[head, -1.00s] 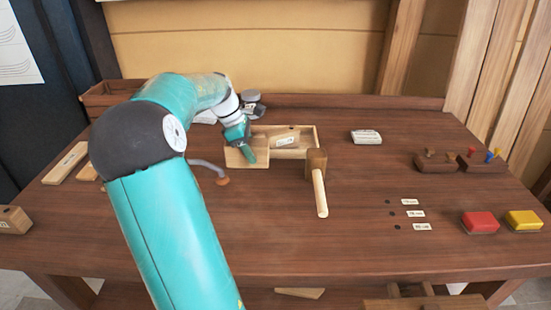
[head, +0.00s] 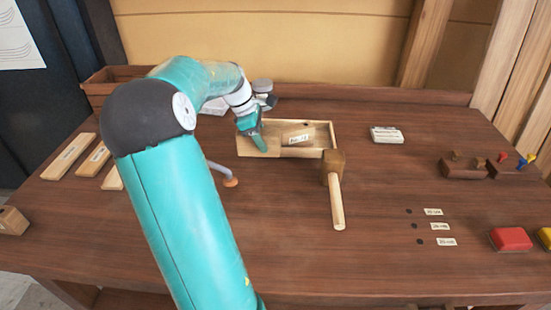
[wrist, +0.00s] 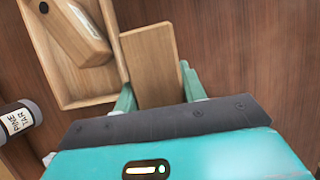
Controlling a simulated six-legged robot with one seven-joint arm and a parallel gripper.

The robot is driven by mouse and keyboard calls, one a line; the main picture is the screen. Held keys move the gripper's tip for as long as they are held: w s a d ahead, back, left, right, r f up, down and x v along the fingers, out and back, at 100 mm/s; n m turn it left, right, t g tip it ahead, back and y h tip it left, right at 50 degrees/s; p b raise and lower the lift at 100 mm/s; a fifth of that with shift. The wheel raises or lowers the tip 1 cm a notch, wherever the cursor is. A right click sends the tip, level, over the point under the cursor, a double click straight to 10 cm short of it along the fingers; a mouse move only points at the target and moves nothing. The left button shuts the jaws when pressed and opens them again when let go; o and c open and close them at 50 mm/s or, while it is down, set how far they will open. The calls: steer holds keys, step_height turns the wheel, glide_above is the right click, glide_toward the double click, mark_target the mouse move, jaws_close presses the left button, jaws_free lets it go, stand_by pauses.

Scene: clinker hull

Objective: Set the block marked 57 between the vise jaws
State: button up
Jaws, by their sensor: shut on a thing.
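My gripper (wrist: 160,98) is shut on a plain wooden block (wrist: 152,62), with a teal finger on each side of it. No number shows on its visible face, so I cannot tell if it is the one marked 57. In the head view my gripper (head: 252,138) is over the left end of a shallow wooden tray (head: 334,141), with the held block (head: 260,148) there. Another wooden block (head: 298,138), with a pale label too small to read, lies in the tray. I cannot make out the vise jaws; my arm hides part of the bench.
A mallet (head: 336,190) lies at the tray's right front corner. A grey curved rod (head: 221,171) with an orange-brown end is beside my arm. A pine tar container (wrist: 18,121) stands near the tray. Wooden strips (head: 68,156) lie left.

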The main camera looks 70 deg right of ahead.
steer(key=f, duration=0.4)
steer(key=shift+a+f, duration=0.3)
steer(key=shift+f, duration=1.6)
steer(key=shift+d+f, duration=0.1)
steer(key=o, duration=1.2)
steer(key=v, duration=1.2)
